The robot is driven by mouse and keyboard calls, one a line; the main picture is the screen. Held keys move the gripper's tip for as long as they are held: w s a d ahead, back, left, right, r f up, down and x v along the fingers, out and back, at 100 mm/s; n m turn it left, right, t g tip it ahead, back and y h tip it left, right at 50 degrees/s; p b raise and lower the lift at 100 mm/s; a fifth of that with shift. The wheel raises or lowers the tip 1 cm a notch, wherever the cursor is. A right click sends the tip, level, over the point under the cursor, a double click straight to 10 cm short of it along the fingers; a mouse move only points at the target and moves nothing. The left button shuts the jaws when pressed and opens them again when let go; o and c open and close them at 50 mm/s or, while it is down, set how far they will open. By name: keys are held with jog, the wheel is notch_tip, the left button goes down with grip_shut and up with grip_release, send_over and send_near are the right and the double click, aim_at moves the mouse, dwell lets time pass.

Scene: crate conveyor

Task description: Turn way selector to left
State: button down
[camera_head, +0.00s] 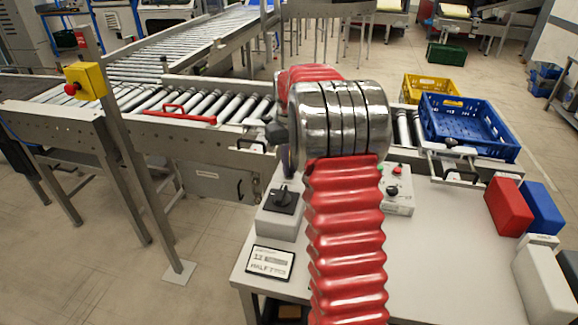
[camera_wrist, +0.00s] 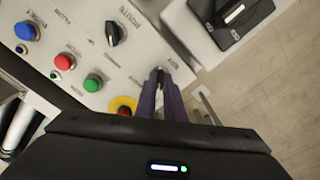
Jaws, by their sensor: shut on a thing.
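My gripper (camera_wrist: 161,76) reaches down to the control panel (camera_wrist: 70,18) in the wrist view. Its purple fingers are shut on a small dark knob at the panel's edge. The fingers cover most of this knob, so its pointer direction is hidden. A small label beside it is too blurred to read surely. Another black selector knob (camera_wrist: 115,33) with a white mark stands apart from the fingers on the same panel. In the head view my gripper (camera_head: 288,165) is mostly hidden behind my arm, and the panel (camera_head: 399,207) shows only in part.
The panel also carries a blue button (camera_wrist: 26,31), a red button (camera_wrist: 64,63), a green button (camera_wrist: 93,83) and a yellow-ringed stop button (camera_wrist: 123,106). A large rotary switch (camera_head: 284,199) sits on a separate box nearby. A blue crate (camera_head: 470,140) stands on the conveyor at right.

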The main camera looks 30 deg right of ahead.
jog(key=shift+n, duration=0.6)
jog(key=c, duration=1.9)
grip_release()
jog(key=shift+o, duration=0.2)
jog(key=shift+r, duration=0.15)
notch_tip(320, 180, up, 14)
jog(key=shift+f, duration=0.25)
